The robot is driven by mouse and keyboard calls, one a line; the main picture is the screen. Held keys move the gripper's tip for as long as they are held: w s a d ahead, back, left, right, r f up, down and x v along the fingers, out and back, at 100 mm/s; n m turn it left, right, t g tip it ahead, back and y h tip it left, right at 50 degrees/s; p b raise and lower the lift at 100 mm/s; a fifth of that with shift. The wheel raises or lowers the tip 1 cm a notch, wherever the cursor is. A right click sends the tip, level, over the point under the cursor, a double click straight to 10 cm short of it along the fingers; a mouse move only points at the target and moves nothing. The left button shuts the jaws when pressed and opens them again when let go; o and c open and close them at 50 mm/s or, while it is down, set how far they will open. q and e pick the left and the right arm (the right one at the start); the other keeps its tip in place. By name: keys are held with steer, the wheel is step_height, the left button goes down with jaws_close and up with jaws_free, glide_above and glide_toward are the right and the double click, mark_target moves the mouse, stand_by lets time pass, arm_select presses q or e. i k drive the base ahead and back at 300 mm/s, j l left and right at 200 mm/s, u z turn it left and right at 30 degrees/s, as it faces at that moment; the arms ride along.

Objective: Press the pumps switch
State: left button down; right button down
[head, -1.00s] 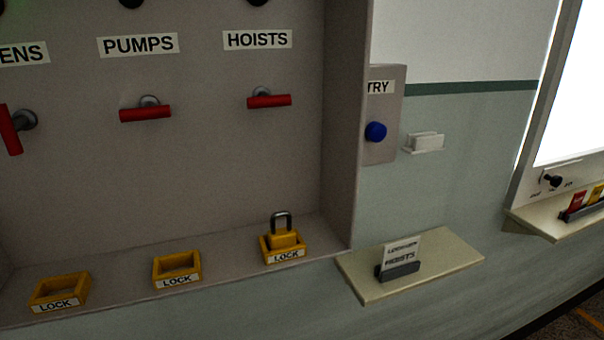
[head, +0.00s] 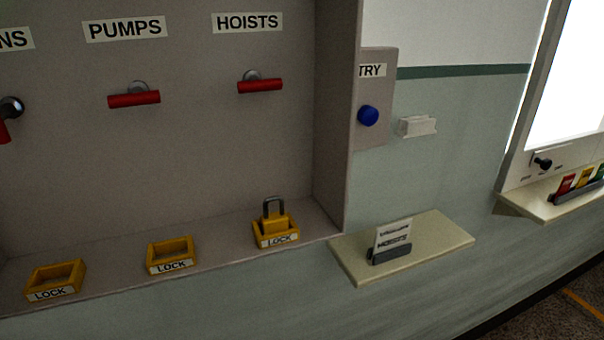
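The PUMPS label (head: 125,28) is on the grey panel at the upper left of the head view. Below it is a switch with a red handle (head: 134,98), lying nearly horizontal on a grey pivot. To its right, under the HOISTS label (head: 247,22), is a similar red handle (head: 260,86), also nearly horizontal. At the left edge a third red handle (head: 5,130) is partly cut off and hangs steeply down. Neither of my grippers is in view.
Yellow LOCK holders (head: 171,256) stand on the panel's lower ledge; the right one bears a padlock (head: 273,222). A blue button (head: 368,115) sits on a box at right. A shelf (head: 440,236) holds a HOISTS card (head: 394,236). Another shelf (head: 535,203) holds coloured cards (head: 584,178).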

mark_target(135, 99)
steer(key=u, duration=1.3)
steer(key=k+l, duration=0.55)
